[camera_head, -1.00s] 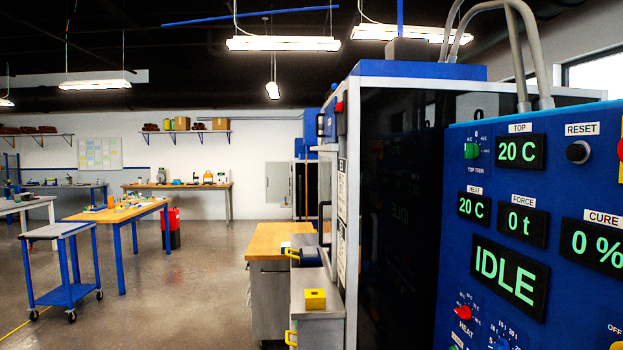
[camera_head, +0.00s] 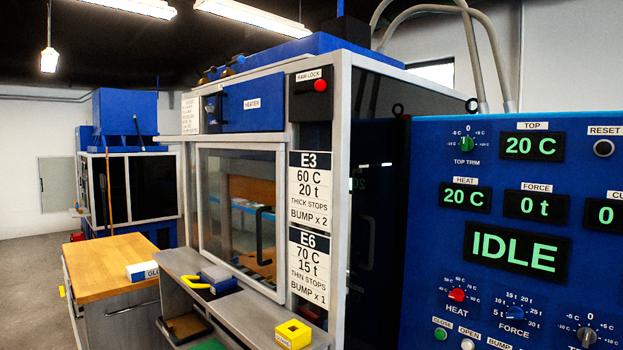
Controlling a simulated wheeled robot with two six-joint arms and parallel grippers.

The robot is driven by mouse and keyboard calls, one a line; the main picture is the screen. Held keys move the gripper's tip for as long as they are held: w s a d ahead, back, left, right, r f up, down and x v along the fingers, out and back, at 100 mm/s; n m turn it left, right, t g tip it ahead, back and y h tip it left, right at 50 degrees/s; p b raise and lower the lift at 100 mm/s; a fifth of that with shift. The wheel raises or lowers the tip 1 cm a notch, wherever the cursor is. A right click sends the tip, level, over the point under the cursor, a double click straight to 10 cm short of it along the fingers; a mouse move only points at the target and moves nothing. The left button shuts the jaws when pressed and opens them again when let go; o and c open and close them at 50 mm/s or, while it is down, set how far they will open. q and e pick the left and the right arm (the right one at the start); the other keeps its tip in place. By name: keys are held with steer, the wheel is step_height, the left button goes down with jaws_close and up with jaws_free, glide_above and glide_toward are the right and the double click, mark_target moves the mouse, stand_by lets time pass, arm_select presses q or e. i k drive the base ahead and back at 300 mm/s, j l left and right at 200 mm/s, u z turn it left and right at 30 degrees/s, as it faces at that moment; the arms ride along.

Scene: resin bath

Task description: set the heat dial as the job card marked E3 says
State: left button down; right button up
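The job card marked E3 (camera_head: 312,190) is on the press's front post and reads 60 C, 20 t, thick stops, bump x 2. The card marked E6 (camera_head: 308,268) is below it and reads 70 C, 15 t, thin stops, bump x 1. The red heat dial (camera_head: 457,295) is low on the blue control panel (camera_head: 420,220), with numbers around it; its exact pointing is too small to tell. The heat display (camera_head: 465,195) above reads 20 C. Neither of my grippers is in view.
A blue force dial (camera_head: 514,313) sits right of the heat dial, with a green button (camera_head: 440,334) below. The main display (camera_head: 515,246) reads IDLE. The press's glass door (camera_head: 235,210) is shut. A yellow block (camera_head: 293,334) lies on the grey ledge before it.

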mark_target(457, 295)
steer(key=j, duration=0.2)
steer(key=z, duration=1.05)
